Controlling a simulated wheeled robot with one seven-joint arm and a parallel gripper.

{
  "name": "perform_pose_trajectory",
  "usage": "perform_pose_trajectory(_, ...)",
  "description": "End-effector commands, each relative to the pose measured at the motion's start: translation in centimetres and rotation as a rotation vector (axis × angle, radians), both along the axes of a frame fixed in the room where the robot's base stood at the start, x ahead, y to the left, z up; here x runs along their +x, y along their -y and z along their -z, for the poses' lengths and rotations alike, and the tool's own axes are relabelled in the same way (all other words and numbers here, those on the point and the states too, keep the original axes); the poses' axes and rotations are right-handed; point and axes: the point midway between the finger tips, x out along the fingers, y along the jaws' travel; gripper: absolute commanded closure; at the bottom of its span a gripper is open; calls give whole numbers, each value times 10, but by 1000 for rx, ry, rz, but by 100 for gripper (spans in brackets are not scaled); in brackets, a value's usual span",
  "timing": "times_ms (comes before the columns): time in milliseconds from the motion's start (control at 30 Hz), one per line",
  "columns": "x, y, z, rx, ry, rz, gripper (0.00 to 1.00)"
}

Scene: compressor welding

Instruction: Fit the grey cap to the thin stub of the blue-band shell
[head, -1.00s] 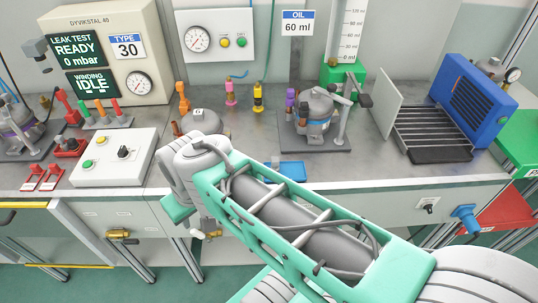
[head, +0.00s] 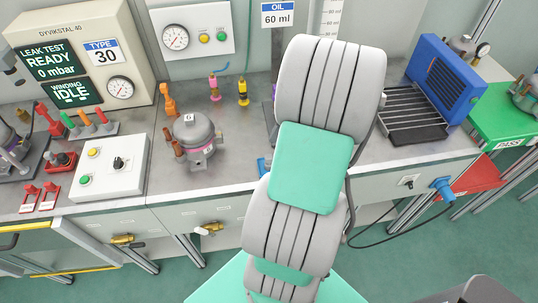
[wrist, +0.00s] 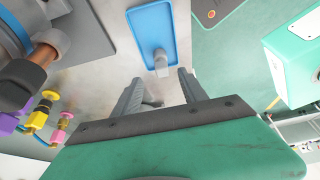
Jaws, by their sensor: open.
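My gripper (wrist: 160,92) is open in the wrist view, its two dark fingers apart with nothing clasped between them. A small light grey piece, apparently the grey cap (wrist: 161,64), sits at the near end of the blue tray (wrist: 153,12), just beyond the fingertips. At the upper left of the wrist view is part of the blue-band shell (wrist: 12,30), with a copper stub (wrist: 42,55) and grey and dark ends near it. I cannot tell which stub is the thin one. In the head view my arm hides this shell and my gripper; a sliver of the tray (head: 262,166) shows.
Another shell (head: 195,140) with a pinkish band stands left of my arm. Yellow (head: 242,92) and pink (head: 214,88) fittings stand behind it. A white switch box (head: 110,167) is further left. A blue unit with a rack (head: 447,82) stands at the right.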

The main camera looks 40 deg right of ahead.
Motion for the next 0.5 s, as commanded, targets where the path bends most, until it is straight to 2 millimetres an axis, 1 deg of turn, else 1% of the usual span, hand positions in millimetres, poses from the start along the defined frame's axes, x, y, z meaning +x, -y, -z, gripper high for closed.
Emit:
perform_pose_trajectory(100, 3, -7, 16, 4, -1, -3, 50)
perform_pose_trajectory(267, 5, -15, 37, 6, -5, -1, 50)
perform_pose_trajectory(400, 9, -22, 61, 3, -3, -1, 50)
perform_pose_trajectory(500, 10, -24, 69, 0, -1, 0, 50)
